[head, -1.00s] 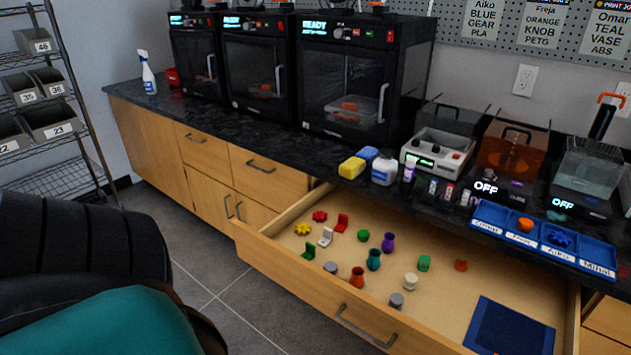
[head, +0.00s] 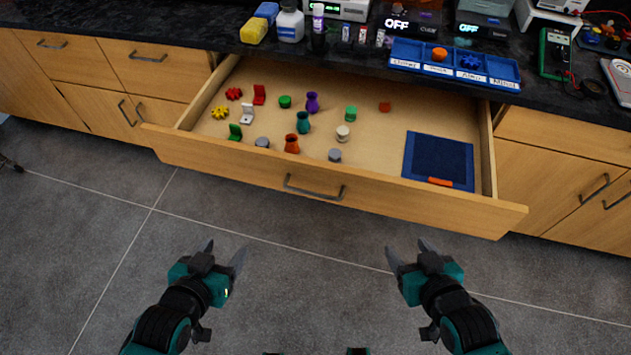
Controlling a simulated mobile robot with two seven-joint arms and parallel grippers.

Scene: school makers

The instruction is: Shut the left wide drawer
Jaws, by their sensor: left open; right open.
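The wide drawer (head: 390,190) is pulled far out from under the dark counter. Its wooden front has a grey bar handle (head: 315,190) near the middle. Inside lie several small coloured printed parts, among them a purple vase (head: 312,102), a teal vase (head: 303,122) and an orange vase (head: 292,144), and a dark blue mat (head: 437,158) with an orange piece on it. My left gripper (head: 224,254) is open and empty, over the floor in front of the drawer's left half. My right gripper (head: 407,252) is open and empty, in front of its right half. Both are apart from the drawer.
The counter (head: 215,27) above carries a blue labelled tray (head: 455,66), a yellow sponge (head: 254,31), a white bottle (head: 290,22) and devices. Closed cabinets (head: 572,160) flank the drawer on both sides. The tiled floor (head: 310,290) before it is clear.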

